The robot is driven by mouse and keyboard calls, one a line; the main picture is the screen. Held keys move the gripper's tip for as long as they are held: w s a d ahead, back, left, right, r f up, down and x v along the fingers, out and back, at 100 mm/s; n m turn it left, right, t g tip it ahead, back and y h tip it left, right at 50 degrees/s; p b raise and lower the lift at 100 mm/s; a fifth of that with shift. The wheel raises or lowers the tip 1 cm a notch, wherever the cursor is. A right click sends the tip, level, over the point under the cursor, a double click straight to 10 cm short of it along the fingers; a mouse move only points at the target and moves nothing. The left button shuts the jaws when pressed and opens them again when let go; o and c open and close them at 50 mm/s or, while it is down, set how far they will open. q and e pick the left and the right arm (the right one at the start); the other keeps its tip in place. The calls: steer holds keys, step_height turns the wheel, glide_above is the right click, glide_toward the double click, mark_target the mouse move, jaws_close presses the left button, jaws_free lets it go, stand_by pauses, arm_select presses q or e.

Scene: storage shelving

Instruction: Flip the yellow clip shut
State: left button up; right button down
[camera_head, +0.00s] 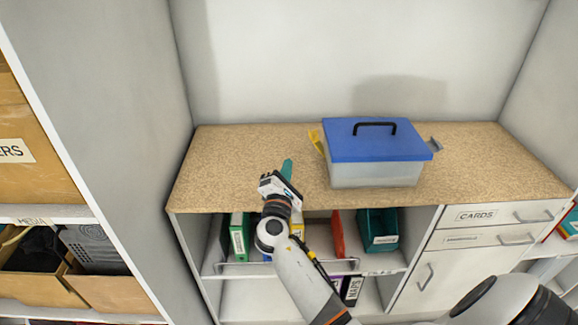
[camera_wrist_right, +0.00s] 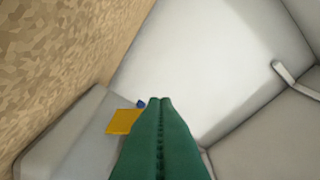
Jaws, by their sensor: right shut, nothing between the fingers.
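The yellow clip (camera_head: 316,142) sticks out from the left side of a clear box (camera_head: 375,174) with a blue lid (camera_head: 374,140). It is tilted away from the wall of the box, so it looks open. In the right wrist view the yellow clip (camera_wrist_right: 122,121) shows just left of the fingertips. My right gripper (camera_head: 287,168) has green fingers, shut with nothing between them. It is above the worktop, left of the box and a little nearer to me than the clip. In the wrist view its fingers (camera_wrist_right: 160,102) are pressed together. My left gripper is not in view.
The box stands on a speckled worktop (camera_head: 235,155), with a black handle (camera_head: 375,126) on its lid. A grey clip (camera_head: 435,144) sticks out on its right side. Side panels bound the worktop. Binders stand on the shelf below. The worktop's left part is clear.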

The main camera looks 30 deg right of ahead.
steer(key=p+x, duration=0.1)
steer(key=x, duration=0.5)
steer(key=shift+w+d, duration=0.15)
steer(key=shift+d, duration=0.05)
steer(key=d+p, duration=0.1)
steer(key=s+d+r, duration=0.1)
steer(key=d+r+p, duration=0.1)
steer(key=shift+s+p, duration=0.25)
steer(key=shift+p, duration=0.05)
steer(key=shift+s+r+m, duration=0.1)
steer(key=shift+r+m, duration=0.15)
steer(key=shift+m, duration=0.15)
